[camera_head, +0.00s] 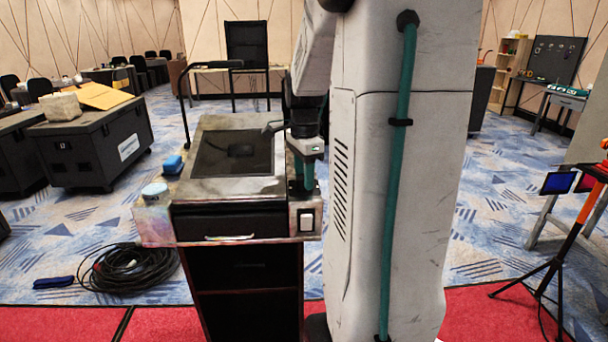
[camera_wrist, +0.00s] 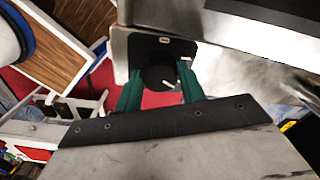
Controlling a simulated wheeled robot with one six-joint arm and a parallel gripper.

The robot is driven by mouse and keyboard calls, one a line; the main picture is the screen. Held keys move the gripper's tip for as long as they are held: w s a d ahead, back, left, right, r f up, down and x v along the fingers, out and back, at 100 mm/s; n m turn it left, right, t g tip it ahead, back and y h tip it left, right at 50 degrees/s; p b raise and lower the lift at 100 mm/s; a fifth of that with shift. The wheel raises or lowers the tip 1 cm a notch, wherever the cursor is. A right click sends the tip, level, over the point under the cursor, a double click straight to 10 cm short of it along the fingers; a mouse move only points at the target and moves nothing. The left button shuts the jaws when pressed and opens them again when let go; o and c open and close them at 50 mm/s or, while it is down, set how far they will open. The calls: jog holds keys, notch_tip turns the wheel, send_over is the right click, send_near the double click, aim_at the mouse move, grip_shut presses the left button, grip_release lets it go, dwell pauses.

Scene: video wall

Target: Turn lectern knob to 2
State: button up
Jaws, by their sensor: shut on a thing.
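The lectern (camera_head: 160,225) stands just ahead of me in the head view, with a worn metal top and a dark inset panel (camera_head: 232,155). My gripper (camera_head: 304,178) points down at its right front corner. In the wrist view the black round knob (camera_wrist: 158,74) sits on a dark square plate (camera_wrist: 143,49) between the green fingers of my gripper (camera_wrist: 161,90), which is shut on it. A pale mark shows on the plate above the knob, and a short white line near the knob's lower right. I cannot read any numbers. The knob is hidden in the head view.
A white switch (camera_head: 306,220) is on the lectern's front right face. A coiled black cable (camera_head: 125,270) lies on the floor at left. A tripod (camera_head: 555,265) stands at right.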

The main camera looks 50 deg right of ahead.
jog(key=shift+m, duration=0.5)
jog(key=o, duration=1)
jog(key=shift+c, duration=0.2)
notch_tip(320, 180, up, 8)
jog(key=shift+f, duration=0.1)
